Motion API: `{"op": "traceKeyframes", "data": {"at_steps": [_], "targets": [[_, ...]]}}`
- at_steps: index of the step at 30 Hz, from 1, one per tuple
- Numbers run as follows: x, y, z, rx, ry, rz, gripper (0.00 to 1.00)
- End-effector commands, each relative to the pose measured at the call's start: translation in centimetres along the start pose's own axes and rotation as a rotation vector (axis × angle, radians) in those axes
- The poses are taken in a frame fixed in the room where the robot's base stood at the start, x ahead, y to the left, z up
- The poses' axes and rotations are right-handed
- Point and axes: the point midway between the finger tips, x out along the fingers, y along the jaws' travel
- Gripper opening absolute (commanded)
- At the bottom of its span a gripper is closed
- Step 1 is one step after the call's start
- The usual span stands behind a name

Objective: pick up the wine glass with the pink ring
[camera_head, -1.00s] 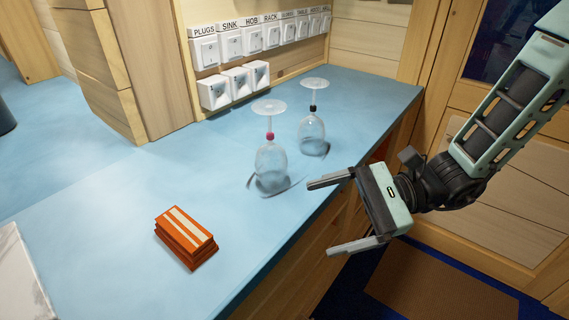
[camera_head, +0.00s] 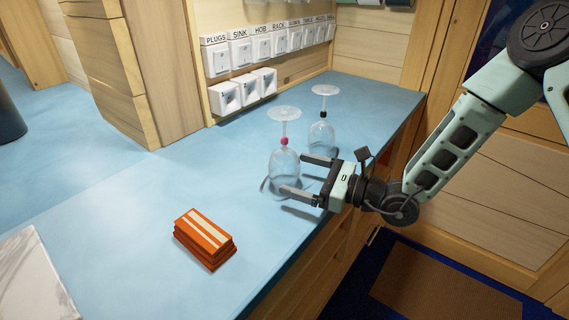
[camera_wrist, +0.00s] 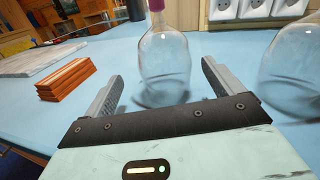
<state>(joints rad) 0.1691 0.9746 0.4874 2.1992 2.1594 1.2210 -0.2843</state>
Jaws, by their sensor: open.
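The wine glass with the pink ring (camera_head: 284,168) stands upside down on the blue counter, its foot up and the pink ring on its stem. In the wrist view its clear bowl (camera_wrist: 164,62) lies ahead, between the lines of the two fingers. My gripper (camera_head: 300,174) is open and empty at the glass's right side, fingers pointing at it. In the wrist view the gripper (camera_wrist: 158,85) has a finger on each side of the bowl's lower part. I cannot tell whether either finger touches it.
A second upside-down glass with a black ring (camera_head: 321,132) stands close behind; its bowl (camera_wrist: 292,62) is right of my right finger in the wrist view. Orange stacked blocks (camera_head: 204,238) lie front left. Labelled wall switches (camera_head: 240,52) are behind.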

Motion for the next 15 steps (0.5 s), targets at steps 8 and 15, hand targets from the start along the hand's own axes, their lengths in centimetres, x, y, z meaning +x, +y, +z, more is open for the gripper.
{"op": "traceKeyframes", "data": {"at_steps": [8, 15], "targets": [[2.2, -0.2, 0.1, 0.000, -0.002, 0.001, 0.92], [5.5, -0.7, 0.0, 0.000, -0.001, 0.001, 0.92]]}}
